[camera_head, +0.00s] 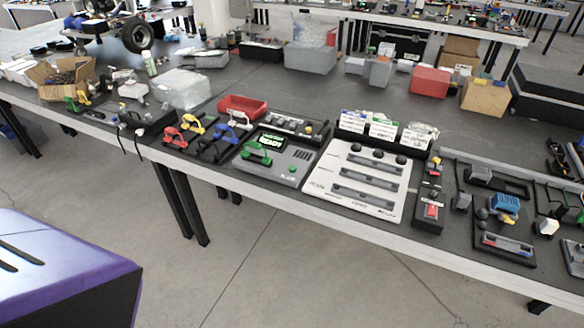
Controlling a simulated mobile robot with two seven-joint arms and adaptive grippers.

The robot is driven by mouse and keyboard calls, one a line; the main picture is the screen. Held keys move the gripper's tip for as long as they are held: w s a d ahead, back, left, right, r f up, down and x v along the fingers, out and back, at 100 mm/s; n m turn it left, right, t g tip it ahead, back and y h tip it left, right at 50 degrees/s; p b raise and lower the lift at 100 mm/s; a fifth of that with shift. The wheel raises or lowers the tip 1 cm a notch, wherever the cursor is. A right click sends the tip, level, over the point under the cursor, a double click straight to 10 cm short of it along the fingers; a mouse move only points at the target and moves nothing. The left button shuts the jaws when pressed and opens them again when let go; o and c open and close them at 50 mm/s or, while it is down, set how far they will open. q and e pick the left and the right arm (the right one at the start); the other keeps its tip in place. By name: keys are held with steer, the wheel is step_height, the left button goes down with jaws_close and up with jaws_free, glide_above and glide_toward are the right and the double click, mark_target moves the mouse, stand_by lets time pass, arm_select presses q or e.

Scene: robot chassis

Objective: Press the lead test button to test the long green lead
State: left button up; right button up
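A grey tester box (280,170) sits near the table's front edge, at the middle of the view. Its dark screen (270,141) shows green text, too small to read surely. A green handle-shaped piece (257,153) lies on its left part. A small round green button (292,168) is on its front right; I cannot tell whether it is the lead test button. More green pieces (76,101) lie at the far left of the table. I cannot tell which green piece is the long green lead. Neither of my grippers is in view.
Left of the tester is a dark tray (197,139) with red, yellow and blue handles. Behind it is a red bin (242,107). A white slotted panel (357,183) stands to the right. Two dark cables (122,141) hang over the table's front edge. Floor (290,240) before the table is clear.

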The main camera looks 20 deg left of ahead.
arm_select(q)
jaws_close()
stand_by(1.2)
